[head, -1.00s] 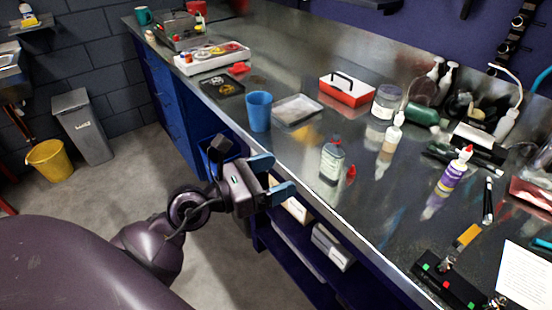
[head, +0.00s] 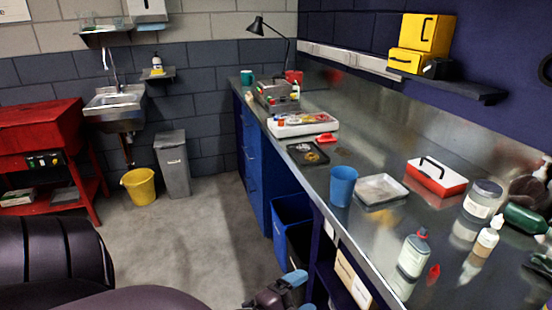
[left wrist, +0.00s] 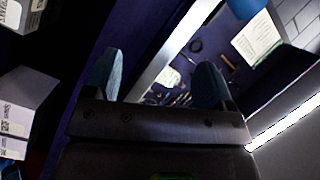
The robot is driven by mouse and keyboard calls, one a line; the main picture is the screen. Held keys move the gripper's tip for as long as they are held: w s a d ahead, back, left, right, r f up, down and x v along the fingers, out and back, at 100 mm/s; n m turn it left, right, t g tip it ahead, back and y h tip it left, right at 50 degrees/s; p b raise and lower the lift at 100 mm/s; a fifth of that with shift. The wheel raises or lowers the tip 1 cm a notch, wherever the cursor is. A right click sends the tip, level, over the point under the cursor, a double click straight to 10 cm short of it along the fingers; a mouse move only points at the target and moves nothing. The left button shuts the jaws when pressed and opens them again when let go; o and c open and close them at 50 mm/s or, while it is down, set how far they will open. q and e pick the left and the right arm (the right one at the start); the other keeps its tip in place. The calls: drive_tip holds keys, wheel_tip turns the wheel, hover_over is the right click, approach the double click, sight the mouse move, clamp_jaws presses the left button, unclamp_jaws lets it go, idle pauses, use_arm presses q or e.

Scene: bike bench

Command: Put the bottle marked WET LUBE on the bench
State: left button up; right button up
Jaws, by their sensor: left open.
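No label reading WET LUBE is legible in any view. On the steel bench (head: 345,258) a grey-white bottle with a red cap (head: 413,256) stands near the front edge. A small white squeeze bottle (head: 487,239) stands to its right. A small bottle (head: 157,67) with a yellow label sits on the wall shelf by the sink. My left gripper (head: 298,292) is at the bottom of the head view, in front of the bench edge and partly cut off. In the left wrist view its blue fingers (left wrist: 158,78) are apart with nothing between them. My right gripper is not in view.
A blue cup (head: 343,186), a metal tray (head: 381,190), a red and white box (head: 437,178) and a clear jar (head: 482,199) stand on the bench. A red cabinet (head: 40,130), a grey bin (head: 173,165) and a yellow bucket (head: 139,186) stand left. The floor between is clear.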

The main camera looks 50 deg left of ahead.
use_arm(q)
drive_tip(key=s+d+f+n+g, duration=0.1)
drive_tip(key=s+f+n+g, duration=0.2)
drive_tip(key=f, duration=0.4)
drive_tip(key=s+d+f+n+g, duration=0.1)
drive_tip(key=s+f+n+g, duration=0.2)
drive_tip(key=s+f+n, duration=0.2)
drive_tip(key=f+n, duration=0.1)
drive_tip(key=n, duration=0.2)
drive_tip(key=shift+s+f+g, duration=0.3)
drive_tip(key=shift+s+f, duration=0.05)
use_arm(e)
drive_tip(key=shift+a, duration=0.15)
use_arm(q)
drive_tip(key=shift+d, duration=0.1)
drive_tip(key=shift+s+r+p, duration=0.1)
drive_tip(key=shift+r+p, duration=0.4)
drive_tip(key=shift+p, duration=0.15)
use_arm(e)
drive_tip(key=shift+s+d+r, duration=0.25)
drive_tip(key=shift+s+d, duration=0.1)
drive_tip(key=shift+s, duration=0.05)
